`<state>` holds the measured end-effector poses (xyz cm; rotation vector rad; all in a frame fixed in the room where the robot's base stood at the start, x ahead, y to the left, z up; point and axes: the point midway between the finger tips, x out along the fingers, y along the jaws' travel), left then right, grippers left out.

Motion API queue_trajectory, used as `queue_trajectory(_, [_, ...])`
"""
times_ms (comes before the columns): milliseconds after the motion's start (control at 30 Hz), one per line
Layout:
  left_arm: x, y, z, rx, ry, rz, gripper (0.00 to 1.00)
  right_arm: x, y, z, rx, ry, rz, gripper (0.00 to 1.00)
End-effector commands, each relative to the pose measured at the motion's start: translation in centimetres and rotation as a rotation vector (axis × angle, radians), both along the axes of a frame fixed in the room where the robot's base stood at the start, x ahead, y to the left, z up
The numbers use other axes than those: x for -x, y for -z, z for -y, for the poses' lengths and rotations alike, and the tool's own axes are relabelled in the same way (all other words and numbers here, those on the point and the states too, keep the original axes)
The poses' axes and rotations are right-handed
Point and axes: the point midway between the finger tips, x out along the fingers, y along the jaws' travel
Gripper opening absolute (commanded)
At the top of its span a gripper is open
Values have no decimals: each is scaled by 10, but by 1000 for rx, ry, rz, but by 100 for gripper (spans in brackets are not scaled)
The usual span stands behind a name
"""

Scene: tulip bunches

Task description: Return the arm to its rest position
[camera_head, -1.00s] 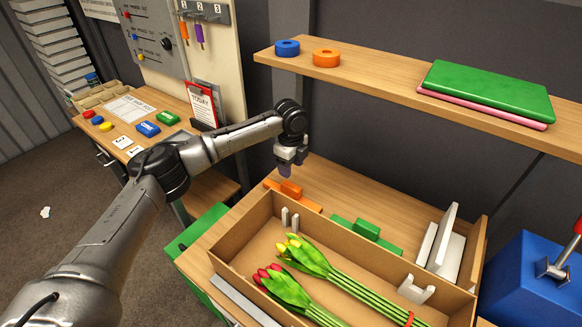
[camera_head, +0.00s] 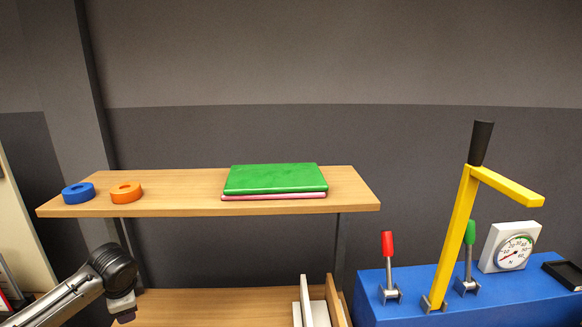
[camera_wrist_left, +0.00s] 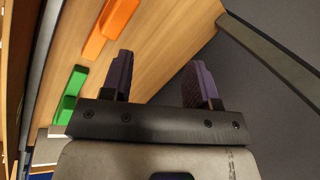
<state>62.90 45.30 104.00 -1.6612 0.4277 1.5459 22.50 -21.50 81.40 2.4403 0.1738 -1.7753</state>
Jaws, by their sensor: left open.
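My left arm comes in at the lower left of the head view, and its wrist end (camera_head: 121,307) hangs low over the wooden table below the shelf. In the left wrist view my left gripper (camera_wrist_left: 156,82) is open, with two dark purple fingers apart and nothing between them. The wooden table top (camera_wrist_left: 160,60) lies beyond the fingers, with an orange block (camera_wrist_left: 118,18) and a green block (camera_wrist_left: 70,95) to the left of them. The tulips and their box are out of the head view. My right gripper is not in view.
A wooden shelf (camera_head: 200,204) carries a blue ring (camera_head: 78,194), an orange ring (camera_head: 126,194) and a green folder (camera_head: 275,180) on a pink one. At the right, a blue box (camera_head: 400,312) bears a yellow lever (camera_head: 455,240), red and green levers and a dial (camera_head: 513,252).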

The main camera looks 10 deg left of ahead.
Motion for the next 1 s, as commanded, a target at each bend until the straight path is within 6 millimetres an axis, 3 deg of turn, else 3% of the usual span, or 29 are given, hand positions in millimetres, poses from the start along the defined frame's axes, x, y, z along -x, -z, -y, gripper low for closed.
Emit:
queue_trajectory(100, [-15,-55,32,-69,-30,253,55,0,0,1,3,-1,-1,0])
queue_trajectory(267, [-22,-127,90,-65,-20,553,55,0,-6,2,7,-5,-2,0])
queue_trajectory(367, [-15,-166,132,-22,2,717,55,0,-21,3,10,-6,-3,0])
queue_trajectory(500, [14,-213,193,102,27,914,55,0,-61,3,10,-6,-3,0])
queue_trajectory(700, [66,-242,231,271,-2,1028,55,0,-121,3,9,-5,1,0])
queue_trajectory(1000, [145,-238,232,453,-192,950,55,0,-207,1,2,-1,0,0])
